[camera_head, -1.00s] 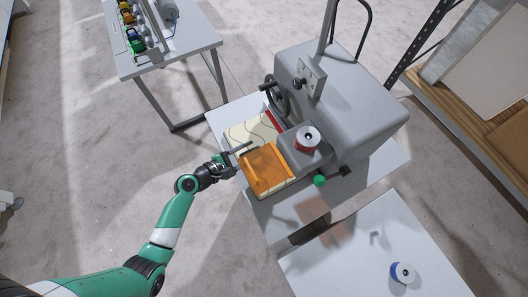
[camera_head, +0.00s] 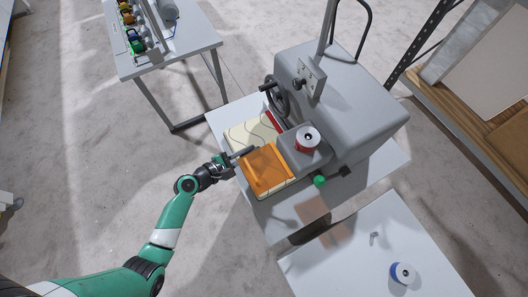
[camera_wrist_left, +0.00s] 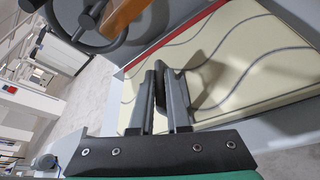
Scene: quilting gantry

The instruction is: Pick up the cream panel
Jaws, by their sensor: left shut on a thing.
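The cream panel (camera_head: 243,133) with curved dark lines lies flat on the sewing machine's light table, partly covered by an orange piece (camera_head: 266,168). In the left wrist view the cream panel (camera_wrist_left: 262,58) fills the right side, with a red strip along its far edge. My left gripper (camera_head: 246,153) reaches in at the panel's left side, next to the orange piece. In the left wrist view its fingers (camera_wrist_left: 165,78) are close together on the panel, shut on it. The exact pinch between the tips is hard to see. My right gripper is not in view.
The grey sewing machine (camera_head: 345,95) with a handwheel (camera_head: 273,93) stands right behind the panel. A side table (camera_head: 350,265) holds a blue-and-white spool (camera_head: 402,272).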

